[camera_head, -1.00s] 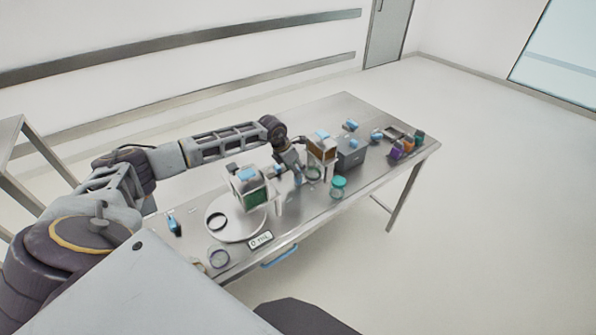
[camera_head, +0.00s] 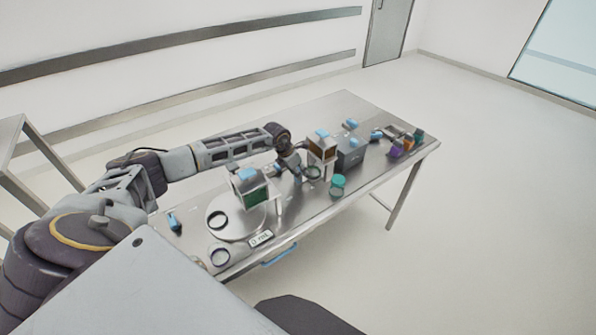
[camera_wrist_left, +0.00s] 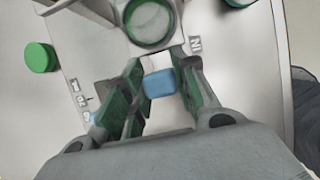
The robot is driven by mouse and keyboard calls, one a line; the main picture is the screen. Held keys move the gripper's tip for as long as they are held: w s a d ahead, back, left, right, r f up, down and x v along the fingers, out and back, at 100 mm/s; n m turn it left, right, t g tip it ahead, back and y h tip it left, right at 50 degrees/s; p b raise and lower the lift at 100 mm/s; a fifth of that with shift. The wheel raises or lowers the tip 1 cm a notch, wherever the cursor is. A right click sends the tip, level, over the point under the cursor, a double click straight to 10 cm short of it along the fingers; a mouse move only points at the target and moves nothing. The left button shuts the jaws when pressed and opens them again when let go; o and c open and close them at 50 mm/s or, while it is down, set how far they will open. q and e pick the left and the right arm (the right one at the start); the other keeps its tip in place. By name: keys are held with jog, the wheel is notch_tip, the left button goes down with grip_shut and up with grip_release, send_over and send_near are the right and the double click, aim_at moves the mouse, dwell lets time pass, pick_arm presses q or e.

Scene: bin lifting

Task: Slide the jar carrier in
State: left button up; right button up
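The jar carrier (camera_wrist_left: 150,24) shows at the top of the left wrist view as a round green-rimmed ring with a clear middle and a blue handle (camera_wrist_left: 160,83). In the head view its ring (camera_head: 313,172) sits low at the white and orange station (camera_head: 322,149). My right gripper is not in view.
A second station with a green front (camera_head: 254,197) stands on a round plate (camera_head: 238,222) at the left. A green-lidded jar (camera_head: 337,185) stands near the table's front edge. A grey box (camera_head: 350,155) is right of the carrier. Several small coloured items lie at the far right end.

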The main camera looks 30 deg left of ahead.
aim_at(308, 170)
pick_arm(q)
grip_shut()
jog(key=shift+w+d+b, duration=0.2)
jog(key=shift+w+b, duration=0.3)
jog(key=shift+w, duration=0.05)
jog(key=shift+w+d+b, duration=0.25)
jog(key=shift+w+b, duration=0.25)
jog(key=shift+w, duration=0.05)
jog(key=shift+w+d+b, duration=0.2)
jog(key=shift+w+b, duration=0.25)
jog(key=shift+w, duration=0.1)
jog(key=shift+r, duration=0.15)
jog(key=shift+o, duration=1.4)
grip_release()
jog(key=o, duration=0.3)
jog(key=shift+w+d, duration=0.1)
jog(key=shift+w, duration=0.1)
jog(key=shift+o, duration=0.2)
